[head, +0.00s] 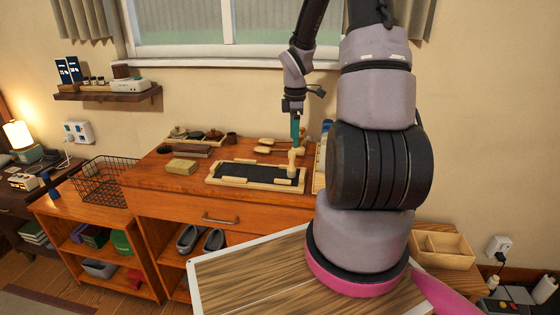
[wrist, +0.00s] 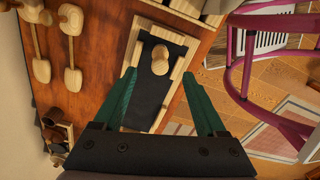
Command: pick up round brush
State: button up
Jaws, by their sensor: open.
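A pale wooden piece with a rounded end (head: 293,160) stands at the right end of a dark-centred, wood-framed tray (head: 217,181) on the dresser; it may be the round brush, but no bristles show. In the wrist view the piece (wrist: 160,58) appears between my fingertips, over the tray (wrist: 176,104). My gripper (head: 295,143) has teal fingers pointing down above it. In the wrist view my gripper (wrist: 158,74) is open, with the fingers well apart and nothing held. Contact with the piece cannot be told.
Two pale wooden handled pieces (wrist: 72,46) lie left of the tray in the wrist view. A small wooden block (head: 181,166) and a back tray with dark items (head: 196,136) share the dresser top (head: 150,182). A wire basket (head: 100,180) stands left. The window wall is close behind.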

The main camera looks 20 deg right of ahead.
aim_at(293, 150)
jog(key=f, duration=0.5)
jog(key=shift+w+a+f, duration=0.15)
jog(key=shift+w+f, duration=0.1)
jog(key=shift+f, duration=0.15)
jog(key=f, duration=0.5)
jog(key=shift+s+f, duration=0.2)
jog(key=shift+f, duration=0.15)
grip_shut()
